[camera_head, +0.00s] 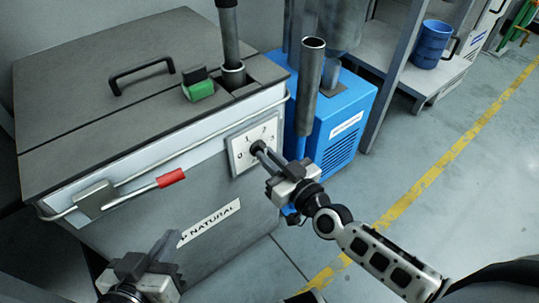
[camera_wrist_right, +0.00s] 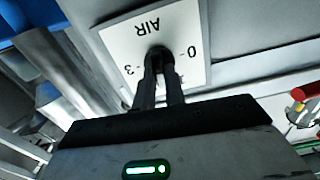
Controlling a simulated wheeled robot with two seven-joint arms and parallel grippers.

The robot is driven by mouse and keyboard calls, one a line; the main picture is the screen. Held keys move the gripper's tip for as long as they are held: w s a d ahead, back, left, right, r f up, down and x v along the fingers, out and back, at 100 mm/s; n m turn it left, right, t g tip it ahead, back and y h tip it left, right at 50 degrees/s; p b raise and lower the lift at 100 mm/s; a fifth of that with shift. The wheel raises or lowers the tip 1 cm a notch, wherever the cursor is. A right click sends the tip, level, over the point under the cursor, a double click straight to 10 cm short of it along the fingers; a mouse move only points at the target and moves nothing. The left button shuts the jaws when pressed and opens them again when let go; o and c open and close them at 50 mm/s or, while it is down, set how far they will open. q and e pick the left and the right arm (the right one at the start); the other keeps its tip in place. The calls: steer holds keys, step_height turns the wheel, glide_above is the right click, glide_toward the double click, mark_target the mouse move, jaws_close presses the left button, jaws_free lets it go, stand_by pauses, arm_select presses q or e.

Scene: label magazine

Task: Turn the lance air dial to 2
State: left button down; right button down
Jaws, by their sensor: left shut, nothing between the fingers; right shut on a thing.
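The lance air dial is a dark knob on a white plate (camera_head: 240,158) with numbers, on the front of the grey cabinet. The plate also shows in the right wrist view (camera_wrist_right: 125,38), upside down, with "AIR", "0" and "3" readable. My right gripper (camera_head: 262,152) is shut on the dial knob (camera_wrist_right: 158,53); its fingers cover most of the knob, so I cannot tell which number it points to. My left gripper (camera_head: 170,250) is shut and empty, low in front of the cabinet near the "NATURAL" label.
The grey cabinet (camera_head: 110,75) has a black lid handle (camera_head: 140,73), a green switch (camera_head: 198,88) and a red-gripped lever (camera_head: 170,178). A blue machine (camera_head: 345,125) and an upright grey pipe (camera_head: 309,85) stand right of the dial. Open floor lies to the right.

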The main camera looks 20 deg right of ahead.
steer(key=m, duration=0.2)
steer(key=shift+m, duration=1.1)
arm_select(q)
steer(key=shift+w+a+p, duration=0.15)
steer(key=shift+w+p, duration=0.15)
arm_select(e)
steer(key=shift+d+m, duration=0.1)
steer(key=shift+m, duration=0.2)
arm_select(q)
steer(key=shift+f, duration=0.1)
steer(key=shift+s, duration=0.1)
arm_select(e)
steer(key=c, duration=1.5)
jaws_free()
arm_select(q)
steer(key=shift+f, duration=0.1)
arm_select(e)
steer(key=shift+o, duration=0.2)
